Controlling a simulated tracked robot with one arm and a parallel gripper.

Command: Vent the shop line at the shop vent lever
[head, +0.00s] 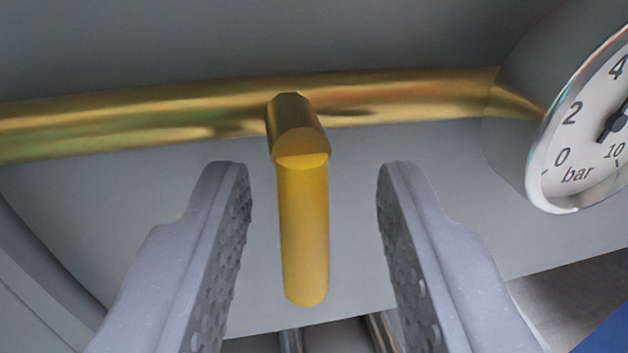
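The yellow shop vent lever (304,235) hangs down from a short stub on a brass pipe (420,98) in the head view. My gripper (313,172) is open, with one grey finger to the left of the lever and one to the right. There is a visible gap between each finger and the lever, and neither finger touches it. The lever's handle points straight down in the picture.
A round pressure gauge (585,135) marked in bar stands at the right end of the pipe, partly cut off by the frame. A grey panel (430,150) lies behind the lever. Metal rods (291,341) show below, and a blue surface (605,335) at bottom right.

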